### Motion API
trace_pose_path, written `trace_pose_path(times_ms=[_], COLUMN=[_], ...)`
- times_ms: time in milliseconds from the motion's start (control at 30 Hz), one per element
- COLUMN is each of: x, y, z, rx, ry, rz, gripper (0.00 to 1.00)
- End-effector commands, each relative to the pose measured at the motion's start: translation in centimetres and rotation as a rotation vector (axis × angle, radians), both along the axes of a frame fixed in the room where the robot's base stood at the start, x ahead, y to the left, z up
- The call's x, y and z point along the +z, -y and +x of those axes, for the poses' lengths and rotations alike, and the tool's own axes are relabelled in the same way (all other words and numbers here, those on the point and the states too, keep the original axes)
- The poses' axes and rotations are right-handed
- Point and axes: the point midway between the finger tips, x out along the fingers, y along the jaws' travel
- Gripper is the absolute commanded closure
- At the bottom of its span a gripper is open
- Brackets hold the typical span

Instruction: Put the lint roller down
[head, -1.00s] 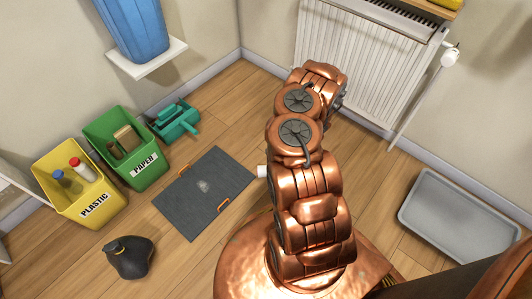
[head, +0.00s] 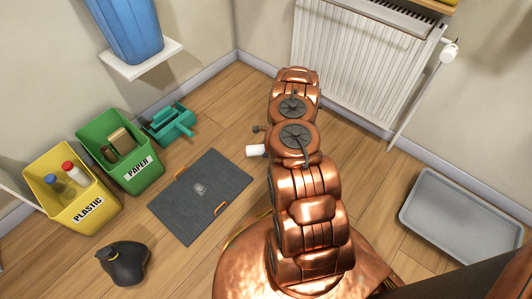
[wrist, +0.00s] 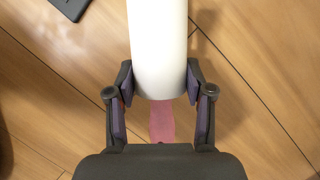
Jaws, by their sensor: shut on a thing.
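The lint roller has a white cylinder (wrist: 158,40) and a pink handle (wrist: 162,122) in the wrist view. My gripper (wrist: 159,82) is shut on the lint roller, with one finger on each side near the cylinder's handle end. In the head view the white end of the lint roller (head: 256,150) sticks out left of my arm. The rest of it and most of my gripper are hidden behind my arm there. Wooden floor shows below the roller; its exact height above the floor cannot be told.
A dark grey mat (head: 200,196) with orange handles lies left of my arm. A grey tray (head: 462,220) lies right. Bare floor surrounds the mat.

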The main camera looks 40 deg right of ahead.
Motion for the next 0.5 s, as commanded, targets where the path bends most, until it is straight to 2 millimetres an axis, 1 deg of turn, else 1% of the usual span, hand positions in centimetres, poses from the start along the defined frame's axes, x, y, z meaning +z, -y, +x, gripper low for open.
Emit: trace_pose_path(times_ms=[67,200,300,500], x=[-0.1,-2.5,-3.5,-3.5], y=[0.2,0.1,0.1,0.1], z=[0.5,0.3,0.3,0.4], rx=[0.002,0.002,0.001,0.0], ry=[0.002,0.0,0.001,0.002], rz=[-0.002,-0.001,-0.001,-0.001], gripper=[0.86,0.86,0.86,0.86])
